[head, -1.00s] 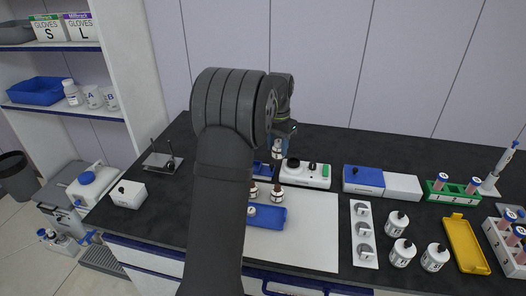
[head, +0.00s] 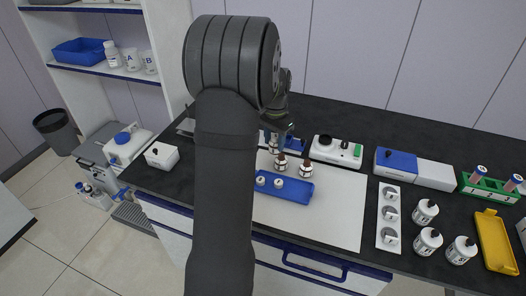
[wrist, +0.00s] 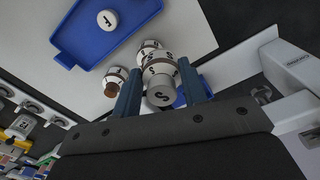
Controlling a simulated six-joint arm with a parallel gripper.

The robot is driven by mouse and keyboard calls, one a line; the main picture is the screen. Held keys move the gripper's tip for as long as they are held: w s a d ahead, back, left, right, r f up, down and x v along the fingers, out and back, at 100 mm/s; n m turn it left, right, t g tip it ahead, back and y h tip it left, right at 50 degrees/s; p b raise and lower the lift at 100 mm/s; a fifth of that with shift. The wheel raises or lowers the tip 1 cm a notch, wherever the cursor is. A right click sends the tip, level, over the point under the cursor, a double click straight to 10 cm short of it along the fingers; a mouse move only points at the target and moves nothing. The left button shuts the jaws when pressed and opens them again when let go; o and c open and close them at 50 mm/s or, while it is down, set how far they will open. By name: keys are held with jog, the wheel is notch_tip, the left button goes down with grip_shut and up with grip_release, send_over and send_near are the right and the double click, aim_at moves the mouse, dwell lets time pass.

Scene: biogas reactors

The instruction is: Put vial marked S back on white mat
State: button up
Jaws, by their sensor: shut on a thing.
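In the wrist view my gripper (wrist: 161,92) is shut on the vial marked S (wrist: 159,93), whose grey-white top with a black S faces the camera. In the head view the held vial (head: 273,145) is just behind two brown-topped vials, partly hidden by my arm. In the wrist view a brown-topped vial (wrist: 114,78) is left of my fingers and another S-labelled vial (wrist: 149,50) is just beyond the held one. The white mat (head: 340,200) lies on the bench below; it also shows in the wrist view (wrist: 190,28). I cannot tell whether the held vial touches anything.
A white device (head: 336,150) is behind the mat. The mat's right part is clear.

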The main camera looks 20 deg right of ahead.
jog(key=w+f, duration=0.1)
jog(key=w+a+f, duration=0.1)
jog(key=w+a, duration=0.1)
jog(key=w, duration=0.1)
jog(key=shift+a+f, duration=0.1)
jog(key=shift+f, duration=2.3)
jog(key=shift+f, duration=0.1)
jog(key=o, duration=1)
notch_tip(320, 180, up, 12)
jog(key=shift+r, duration=0.1)
